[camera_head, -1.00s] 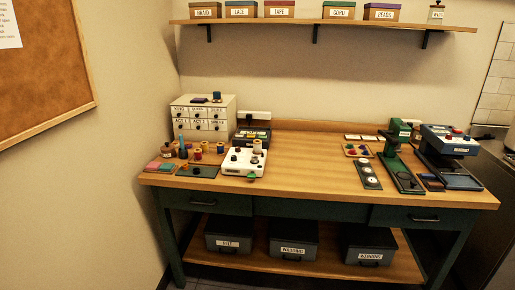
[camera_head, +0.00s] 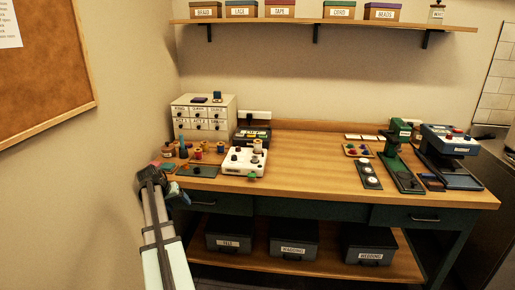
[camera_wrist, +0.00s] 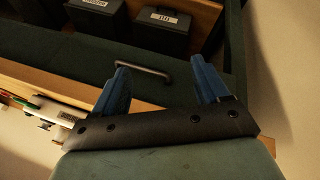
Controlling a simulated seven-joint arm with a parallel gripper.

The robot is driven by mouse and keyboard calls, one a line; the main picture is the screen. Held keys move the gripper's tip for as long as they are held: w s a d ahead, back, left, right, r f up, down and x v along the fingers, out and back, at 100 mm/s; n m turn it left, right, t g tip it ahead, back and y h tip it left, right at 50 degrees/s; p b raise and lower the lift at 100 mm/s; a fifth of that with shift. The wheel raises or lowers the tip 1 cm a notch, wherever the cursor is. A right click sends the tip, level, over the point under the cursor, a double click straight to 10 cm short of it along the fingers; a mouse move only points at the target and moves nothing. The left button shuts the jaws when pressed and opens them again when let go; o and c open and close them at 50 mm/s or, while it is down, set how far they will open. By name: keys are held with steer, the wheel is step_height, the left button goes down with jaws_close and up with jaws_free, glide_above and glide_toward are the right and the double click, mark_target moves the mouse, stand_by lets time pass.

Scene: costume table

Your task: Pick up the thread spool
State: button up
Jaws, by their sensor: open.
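Several small thread spools stand at the left of the table in the head view, among them a red one (camera_head: 198,154), a tan one (camera_head: 220,148) and one on the white machine (camera_head: 257,145). I cannot tell which one the task means. My gripper (camera_head: 184,196) is in front of the table's left front edge, below and to the left of the spools. In the wrist view its two blue fingers (camera_wrist: 160,63) are spread apart with nothing between them. No spool can be made out clearly in the wrist view.
A white machine with dark knobs (camera_head: 240,168) and a dark green mat (camera_head: 200,171) lie near the spools. A drawer cabinet (camera_head: 190,113) stands behind. The table's middle (camera_head: 310,170) is clear. A drawer handle (camera_wrist: 150,72) and labelled bins (camera_wrist: 162,20) show in the wrist view.

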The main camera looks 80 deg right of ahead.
steer(key=s+d+r+m, duration=0.2)
steer(key=s+d+r, duration=0.45)
steer(key=d, duration=0.35)
steer(key=s+d+r+m, duration=0.2)
steer(key=s+d+r, duration=0.45)
steer(key=d, duration=0.25)
steer(key=m+t, duration=0.1)
steer(key=m, duration=0.2)
glide_toward(258, 144)
steer(key=shift+y, duration=0.3)
steer(key=d+f, duration=0.4)
steer(key=f, duration=0.1)
steer(key=shift+s+d+f, duration=0.1)
steer(key=shift+d+f, duration=0.05)
steer(key=shift+d, duration=0.1)
steer(key=shift+x, duration=2.7)
steer(key=shift+d, duration=0.15)
steer(key=shift+c, duration=0.3)
steer(key=c, duration=1.1)
